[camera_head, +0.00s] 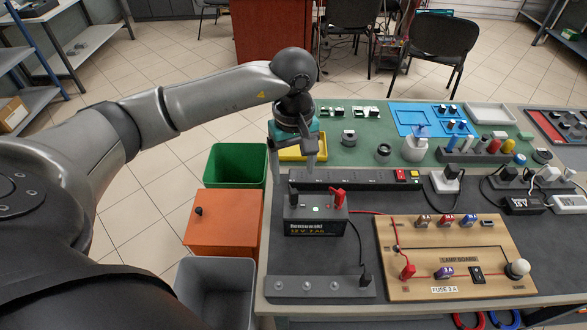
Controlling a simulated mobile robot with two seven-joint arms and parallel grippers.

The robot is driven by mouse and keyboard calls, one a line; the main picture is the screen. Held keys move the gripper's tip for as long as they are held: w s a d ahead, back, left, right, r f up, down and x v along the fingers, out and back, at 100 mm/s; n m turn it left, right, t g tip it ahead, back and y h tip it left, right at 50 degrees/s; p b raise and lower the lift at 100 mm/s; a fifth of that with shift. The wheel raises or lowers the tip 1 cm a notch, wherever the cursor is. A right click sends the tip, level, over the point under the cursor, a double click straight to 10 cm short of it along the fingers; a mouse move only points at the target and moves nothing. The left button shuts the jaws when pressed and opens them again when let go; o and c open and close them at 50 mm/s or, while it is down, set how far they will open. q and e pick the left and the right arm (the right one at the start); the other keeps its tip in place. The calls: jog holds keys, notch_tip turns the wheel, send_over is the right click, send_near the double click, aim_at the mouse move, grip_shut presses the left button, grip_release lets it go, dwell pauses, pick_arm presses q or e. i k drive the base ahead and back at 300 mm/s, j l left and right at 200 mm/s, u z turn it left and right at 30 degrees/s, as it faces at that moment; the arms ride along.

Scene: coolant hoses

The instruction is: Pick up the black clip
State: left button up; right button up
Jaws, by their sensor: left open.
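The small black clip (366,280) is at the end of a thin black cable, at the right end of the grey metal strip (290,287) near the table's front edge. My left gripper (293,168) is open, pointing down with nothing visible between its fingers. It is above and behind the dark battery box (316,222), well away from the clip. A red clip (338,196) is on top of the battery, at its right side, with a red cable running to the lamp board (455,255). My right gripper is not in view.
A black power strip (350,181) lies behind the battery. A yellow tray (290,153) is partly hidden behind my left gripper. Green, orange and grey bins (215,290) stand left of the table. Dark mat between battery and lamp board is mostly clear, crossed by cables.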

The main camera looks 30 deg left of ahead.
aim_at(366, 279)
jog(key=l+u, duration=0.3)
jog(key=l, duration=0.5)
jog(key=k+l+u, duration=0.1)
jog(key=l+u, duration=0.2)
jog(key=l, duration=0.5)
